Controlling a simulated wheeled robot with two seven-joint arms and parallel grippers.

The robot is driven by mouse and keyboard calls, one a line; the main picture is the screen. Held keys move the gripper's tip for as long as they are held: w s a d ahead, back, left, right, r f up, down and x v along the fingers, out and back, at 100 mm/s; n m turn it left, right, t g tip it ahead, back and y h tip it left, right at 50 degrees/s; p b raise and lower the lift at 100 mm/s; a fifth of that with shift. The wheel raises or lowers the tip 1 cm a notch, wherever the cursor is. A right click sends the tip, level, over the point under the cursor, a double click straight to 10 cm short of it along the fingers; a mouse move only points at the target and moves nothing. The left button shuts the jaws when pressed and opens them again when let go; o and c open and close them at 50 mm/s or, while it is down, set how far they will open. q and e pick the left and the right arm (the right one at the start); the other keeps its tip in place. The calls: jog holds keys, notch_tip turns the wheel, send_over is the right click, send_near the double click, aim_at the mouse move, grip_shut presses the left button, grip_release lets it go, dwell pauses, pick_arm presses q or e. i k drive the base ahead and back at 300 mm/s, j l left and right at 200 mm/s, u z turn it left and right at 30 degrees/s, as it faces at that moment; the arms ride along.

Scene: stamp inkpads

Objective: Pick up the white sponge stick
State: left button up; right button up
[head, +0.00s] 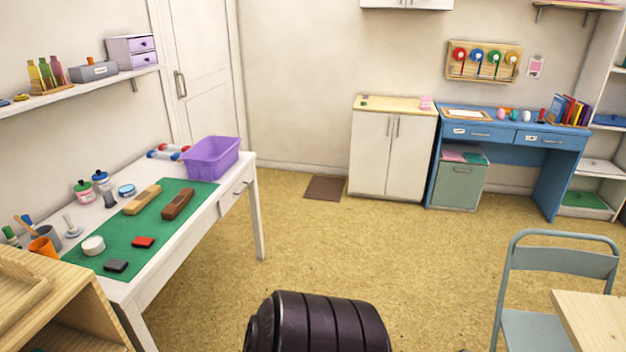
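A small pale stick with a round base (73,229) stands upright on the white table at the left, at the left edge of the green mat (125,232). It looks like the white sponge stick, though it is too small to be sure. A low white round piece (93,245) sits on the mat to its right. Neither of my grippers is in view.
Near the stick stand a grey cup (50,233), an orange cup (43,252) and paint jars (84,192). Wooden blocks (143,199), a red pad (143,242) and a dark pad (116,266) lie on the mat. A purple bin (211,159) stands behind.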

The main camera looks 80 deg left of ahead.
aim_at(72, 230)
jog(key=u, duration=3.75)
